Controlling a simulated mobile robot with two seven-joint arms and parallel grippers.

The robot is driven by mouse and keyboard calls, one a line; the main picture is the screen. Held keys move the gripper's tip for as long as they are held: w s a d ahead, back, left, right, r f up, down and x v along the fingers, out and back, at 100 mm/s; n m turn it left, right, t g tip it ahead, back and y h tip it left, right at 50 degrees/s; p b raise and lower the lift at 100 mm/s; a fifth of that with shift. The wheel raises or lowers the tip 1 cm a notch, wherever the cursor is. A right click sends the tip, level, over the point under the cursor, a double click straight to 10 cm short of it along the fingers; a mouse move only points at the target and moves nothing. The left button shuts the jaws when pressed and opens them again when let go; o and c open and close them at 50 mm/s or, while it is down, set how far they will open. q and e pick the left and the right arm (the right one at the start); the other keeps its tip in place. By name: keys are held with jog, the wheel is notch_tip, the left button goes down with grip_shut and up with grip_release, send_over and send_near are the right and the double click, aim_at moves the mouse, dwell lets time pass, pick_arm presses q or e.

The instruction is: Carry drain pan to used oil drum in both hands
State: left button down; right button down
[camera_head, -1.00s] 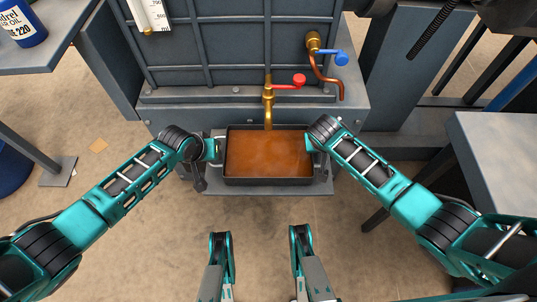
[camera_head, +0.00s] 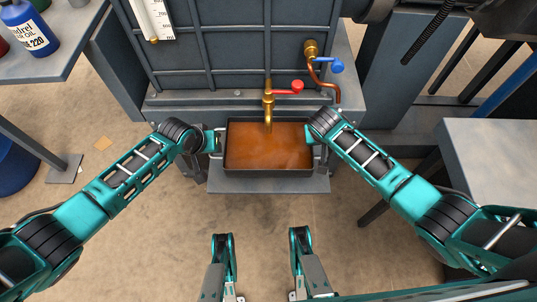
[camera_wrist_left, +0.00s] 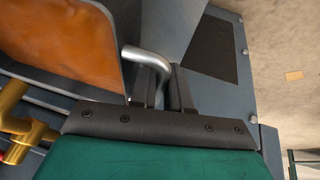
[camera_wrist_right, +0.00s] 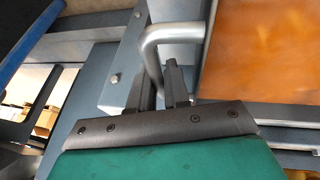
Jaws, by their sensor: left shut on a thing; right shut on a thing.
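The drain pan (camera_head: 268,171) is a dark rectangular tray filled with brown oil, in the middle of the head view. It is level, below the brass tap with the red handle (camera_head: 287,88). My left gripper (camera_head: 217,142) is shut on the pan's left handle, a bent metal bar seen in the left wrist view (camera_wrist_left: 148,59). My right gripper (camera_head: 317,138) is shut on the right handle, a like bar in the right wrist view (camera_wrist_right: 172,36). The used oil drum cannot be made out for certain; a dark blue drum (camera_head: 14,165) is partly in view at the far left.
The grey tank (camera_head: 235,50) with a blue-handled valve (camera_head: 336,66) stands just behind the pan. A ledge (camera_head: 270,184) is under the pan. A grey table (camera_head: 495,150) is at right, and a bench with a blue bottle (camera_head: 28,30) at upper left. The floor in front is open.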

pick_arm(q)
jog(key=shift+w+r, duration=0.15)
jog(key=shift+r, duration=0.05)
pick_arm(e)
jog(key=shift+w+r, duration=0.15)
jog(key=shift+r, duration=0.05)
